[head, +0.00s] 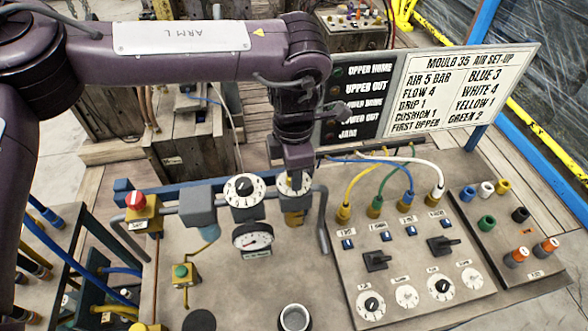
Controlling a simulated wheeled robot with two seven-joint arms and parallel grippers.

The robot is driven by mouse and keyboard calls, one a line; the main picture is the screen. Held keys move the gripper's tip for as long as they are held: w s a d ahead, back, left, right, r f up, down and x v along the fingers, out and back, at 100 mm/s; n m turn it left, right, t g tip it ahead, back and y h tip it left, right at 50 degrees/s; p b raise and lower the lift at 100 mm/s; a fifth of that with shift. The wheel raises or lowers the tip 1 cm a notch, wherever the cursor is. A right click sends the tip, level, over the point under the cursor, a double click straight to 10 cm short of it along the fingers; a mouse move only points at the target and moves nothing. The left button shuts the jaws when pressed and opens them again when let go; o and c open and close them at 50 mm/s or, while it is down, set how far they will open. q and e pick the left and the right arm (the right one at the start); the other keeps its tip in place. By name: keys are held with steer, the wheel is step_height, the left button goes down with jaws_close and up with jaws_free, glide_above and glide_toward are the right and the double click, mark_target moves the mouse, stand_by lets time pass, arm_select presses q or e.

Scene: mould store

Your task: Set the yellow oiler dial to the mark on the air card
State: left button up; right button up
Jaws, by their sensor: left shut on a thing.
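The oiler dial (285,190) is a white-faced dial above a yellow body (293,218), right of a similar dial (243,190). My left gripper (297,170) comes down from above and is shut on the oiler dial's knob. The gripper hides the knob and much of the face, so its setting cannot be read. The air card (465,88) is a white board headed "MOULD 35 AIR SET-UP". It reads "AIR 5 BAR", "FLOW 4", "DRIP 1", "CUSHION 1" and "FIRST UPPER", with blue 3, white 4, yellow 1, green 2. My right gripper is not in view.
A pressure gauge (252,238) hangs below the left dial. A red button (136,201) on a yellow box stands further left. A panel (420,270) with coloured hoses, black switches and several small dials lies to the right. A grey pipe (322,222) runs close beside the oiler.

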arm_select(q)
steer(key=shift+r, duration=0.1)
stand_by(0.4)
steer(key=o, duration=1)
steer(key=shift+c, duration=0.2)
steer(key=shift+r, duration=0.15)
step_height(320, 180, up, 7)
steer(key=shift+f+b, duration=0.2)
steer(key=shift+b, duration=0.85)
steer(key=shift+r, duration=0.45)
